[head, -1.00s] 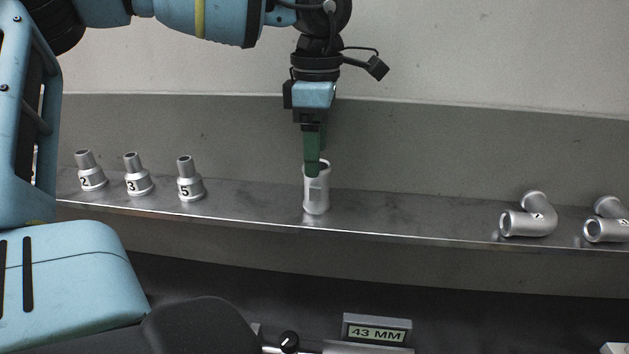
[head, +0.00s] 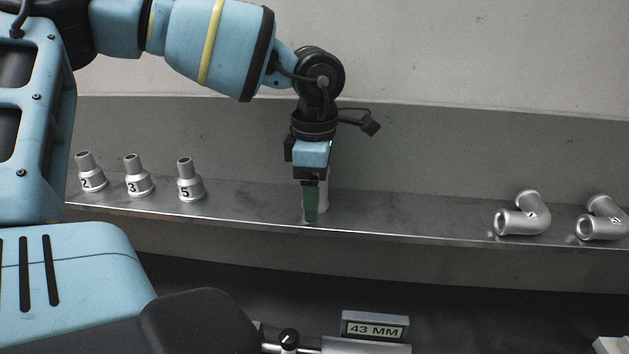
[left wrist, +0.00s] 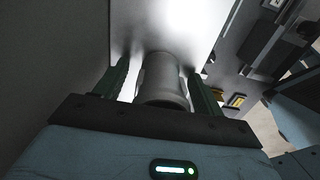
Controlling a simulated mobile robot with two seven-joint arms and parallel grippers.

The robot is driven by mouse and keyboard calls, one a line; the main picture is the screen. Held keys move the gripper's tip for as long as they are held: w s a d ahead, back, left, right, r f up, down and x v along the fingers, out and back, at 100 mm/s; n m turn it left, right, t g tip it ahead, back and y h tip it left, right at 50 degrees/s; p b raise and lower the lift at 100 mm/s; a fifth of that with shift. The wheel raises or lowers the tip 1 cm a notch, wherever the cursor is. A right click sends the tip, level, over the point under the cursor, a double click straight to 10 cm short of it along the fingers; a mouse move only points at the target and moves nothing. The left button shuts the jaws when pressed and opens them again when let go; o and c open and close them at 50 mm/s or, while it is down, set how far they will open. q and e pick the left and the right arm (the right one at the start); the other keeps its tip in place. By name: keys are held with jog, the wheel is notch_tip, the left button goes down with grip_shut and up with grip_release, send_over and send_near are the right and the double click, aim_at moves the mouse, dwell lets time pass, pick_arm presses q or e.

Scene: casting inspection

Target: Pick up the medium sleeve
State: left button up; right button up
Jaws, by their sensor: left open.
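The sleeve (head: 324,196), a silver-grey upright cylinder, stands on the metal shelf (head: 400,226). In the head view my left gripper (head: 311,208) points down in front of it and hides most of it. In the left wrist view the sleeve (left wrist: 162,82) stands between the two green fingers of the left gripper (left wrist: 160,88), with a gap visible on each side. The left gripper is open. Whether this sleeve is the medium one cannot be told from its look alone. My right gripper is not in view.
Three numbered stepped castings, marked 2 (head: 91,176), 3 (head: 138,178) and 5 (head: 190,183), stand to the left on the shelf. Two pipe elbows (head: 522,215) (head: 603,220) lie at the right. A display (head: 375,329) below reads 43 MM. The shelf beside the sleeve is clear.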

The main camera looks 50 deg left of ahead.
pick_arm(q)
jog(key=c, duration=1.3)
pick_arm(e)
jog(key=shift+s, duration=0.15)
pick_arm(q)
jog(key=shift+r, duration=0.1)
jog(key=shift+r, duration=0.5)
jog(key=r, duration=0.2)
jog(key=shift+s+d+r+p, duration=0.25)
jog(key=shift+d+r+p, duration=0.05)
jog(key=shift+d+p, duration=0.1)
jog(key=shift+s+d+r+b, duration=0.25)
jog(key=shift+s+d, duration=1.2)
jog(key=shift+d, duration=0.6)
jog(key=shift+s+d+r+b, duration=0.15)
jog(key=shift+s+d+b, duration=0.1)
jog(key=shift+s+d, duration=1.5)
jog(key=shift+s+d+r+b, duration=0.25)
jog(key=shift+s+d, duration=0.95)
jog(key=shift+d, duration=1.1)
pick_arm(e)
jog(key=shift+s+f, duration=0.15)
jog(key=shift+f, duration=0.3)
